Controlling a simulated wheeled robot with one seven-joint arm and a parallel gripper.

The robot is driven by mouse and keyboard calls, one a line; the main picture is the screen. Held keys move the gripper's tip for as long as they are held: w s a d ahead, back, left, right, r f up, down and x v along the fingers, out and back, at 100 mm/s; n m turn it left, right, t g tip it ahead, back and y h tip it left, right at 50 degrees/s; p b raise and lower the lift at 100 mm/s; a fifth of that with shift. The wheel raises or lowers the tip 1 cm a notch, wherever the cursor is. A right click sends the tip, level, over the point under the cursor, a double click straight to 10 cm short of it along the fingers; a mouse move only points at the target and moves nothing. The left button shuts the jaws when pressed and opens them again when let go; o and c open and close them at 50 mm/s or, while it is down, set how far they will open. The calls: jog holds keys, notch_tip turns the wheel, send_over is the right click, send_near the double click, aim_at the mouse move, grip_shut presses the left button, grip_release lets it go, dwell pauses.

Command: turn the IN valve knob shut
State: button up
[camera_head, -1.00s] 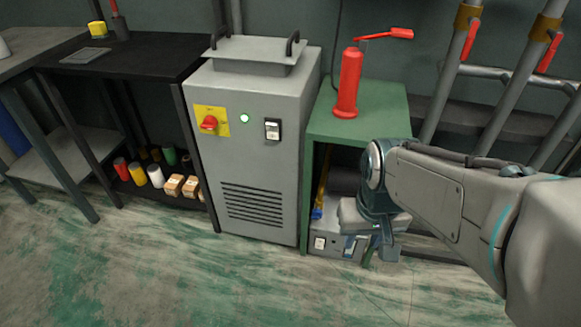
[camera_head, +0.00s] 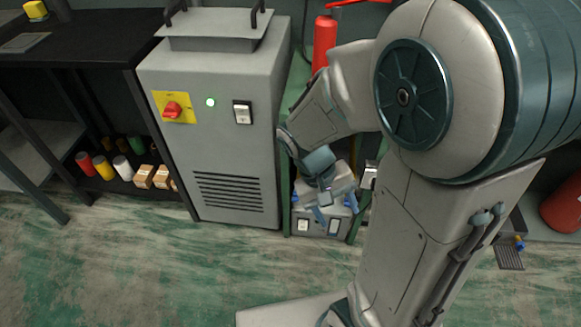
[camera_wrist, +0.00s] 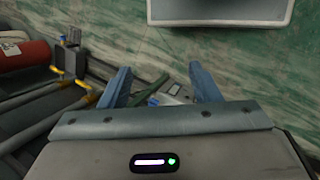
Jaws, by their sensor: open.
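I cannot make out the IN valve knob in either view. A small grey unit (camera_head: 303,226) with switches on its front sits low at the foot of the green stand. My gripper (camera_head: 336,209) is in front of this unit, pointing down, and hides part of it. In the wrist view my gripper (camera_wrist: 160,70) has its two blue fingers spread apart, with nothing held between them. A pale grey part with small details (camera_wrist: 175,95) shows beyond and between the fingers, partly hidden and too small to name.
A tall grey cabinet (camera_head: 215,150) with a red rotary switch (camera_head: 173,110) on a yellow plate stands left of the gripper. A red cylinder (camera_head: 563,205) lies at the right; pipes with yellow fittings (camera_wrist: 58,74) show in the wrist view. Floor in front is open.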

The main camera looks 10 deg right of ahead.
jog(key=w+d+f+n+h+b, duration=0.1)
jog(key=w+f+h, duration=0.1)
jog(key=f+h, duration=0.15)
jog(key=w+d+f+n+h, duration=0.1)
jog(key=w+f+h, duration=0.15)
jog(key=f, duration=0.25)
jog(key=n+t+y+b, duration=0.3)
jog(key=n+t+y, duration=0.2)
jog(key=n+t, duration=1.35)
send_near(298, 200)
jog(key=shift+m+t, duration=0.75)
jog(key=shift+m, duration=0.2)
jog(key=b+x, duration=0.1)
jog(key=x, duration=0.2)
jog(key=f+b+x, duration=0.1)
jog(key=b+x, duration=0.1)
jog(key=x, duration=0.2)
jog(key=b+x, duration=0.2)
jog(key=x, duration=0.1)
jog(key=shift+w+d+f, duration=0.1)
jog(key=shift+d+f, duration=0.15)
